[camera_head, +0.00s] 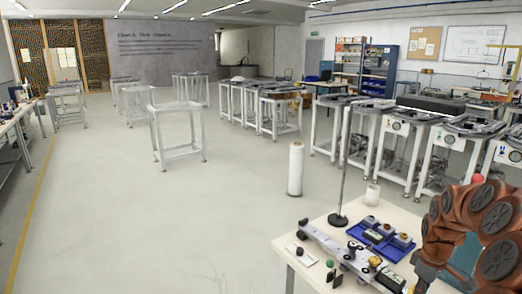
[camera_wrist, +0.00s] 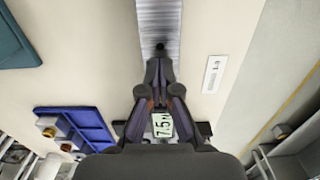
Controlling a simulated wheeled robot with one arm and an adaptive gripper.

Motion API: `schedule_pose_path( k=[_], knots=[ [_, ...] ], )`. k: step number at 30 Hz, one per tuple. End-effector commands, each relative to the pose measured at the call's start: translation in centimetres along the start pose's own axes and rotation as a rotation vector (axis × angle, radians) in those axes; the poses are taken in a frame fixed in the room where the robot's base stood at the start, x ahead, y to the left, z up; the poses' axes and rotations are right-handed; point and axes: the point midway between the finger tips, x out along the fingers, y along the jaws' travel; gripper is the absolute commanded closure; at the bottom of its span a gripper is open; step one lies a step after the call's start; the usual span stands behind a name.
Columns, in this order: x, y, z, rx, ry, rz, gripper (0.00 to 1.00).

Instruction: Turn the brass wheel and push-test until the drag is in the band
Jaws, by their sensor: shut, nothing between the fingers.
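My gripper (camera_wrist: 159,70) is shut and empty, its fingertips over a ribbed grey metal strip (camera_wrist: 157,22). A small dark knob (camera_wrist: 160,46) shows just past the tips; I cannot tell whether they touch it. A small display (camera_wrist: 162,125), seen between the finger links, reads about 7.5, turned sideways. In the head view a long rail device (camera_head: 335,246) lies across the bench, with a small brass-coloured round part (camera_head: 375,261) on it. I cannot tell for sure that this is the brass wheel. My gripper is not clear in the head view.
A blue tray (camera_head: 368,238) with several small parts sits behind the rail; it also shows in the wrist view (camera_wrist: 88,119). A white card (camera_head: 306,257) lies at the left. A thin pole (camera_head: 344,165) and a white cup (camera_head: 372,194) stand farther back on the bench (camera_head: 300,232).

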Motion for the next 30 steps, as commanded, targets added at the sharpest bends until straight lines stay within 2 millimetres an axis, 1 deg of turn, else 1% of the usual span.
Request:
schedule_pose_path(
  k=[30],
  knots=[
    [0.0, 0.0, -2.6, 0.0, 0.002, 0.001, 1.0]
  ],
)
